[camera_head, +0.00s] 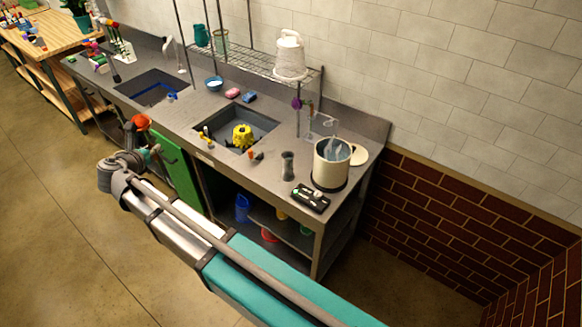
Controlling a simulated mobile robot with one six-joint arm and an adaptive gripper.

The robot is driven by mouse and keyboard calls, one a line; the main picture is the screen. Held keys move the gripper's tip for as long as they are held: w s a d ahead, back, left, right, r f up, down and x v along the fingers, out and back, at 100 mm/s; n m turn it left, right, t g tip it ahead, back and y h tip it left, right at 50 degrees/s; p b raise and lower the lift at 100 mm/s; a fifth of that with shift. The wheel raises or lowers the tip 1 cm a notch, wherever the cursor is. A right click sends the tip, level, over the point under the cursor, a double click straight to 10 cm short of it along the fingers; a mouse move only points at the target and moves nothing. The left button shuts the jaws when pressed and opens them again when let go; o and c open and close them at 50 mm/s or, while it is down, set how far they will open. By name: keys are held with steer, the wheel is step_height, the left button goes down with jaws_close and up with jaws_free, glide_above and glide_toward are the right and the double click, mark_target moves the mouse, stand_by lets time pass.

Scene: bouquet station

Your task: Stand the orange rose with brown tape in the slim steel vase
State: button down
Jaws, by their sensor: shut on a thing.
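My gripper (131,136) is at the left, in front of the counter's front edge. It is small and partly hidden by my wrist, and it is shut on what looks like the orange rose (141,122). The orange bloom shows at the gripper's upper end. Its stem and any brown tape are too small to make out. A slim grey vase (288,166), which looks like the steel one, stands upright on the right part of the counter, left of the cream bucket. I see no flower in it. The gripper is well to the left of it.
The cream bucket (331,165) and a black tray (311,198) stand near the vase. A sink (262,122) holding a yellow object (242,136) lies between gripper and vase. Small items lie at the sink's front edge. A wire rack (245,63) overhangs the counter's back.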

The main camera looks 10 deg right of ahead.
steer(key=shift+f, duration=0.15)
step_height(320, 180, down, 12)
steer(key=b, duration=1.1)
steer(key=shift+r+b, duration=0.25)
steer(key=shift+b, duration=0.15)
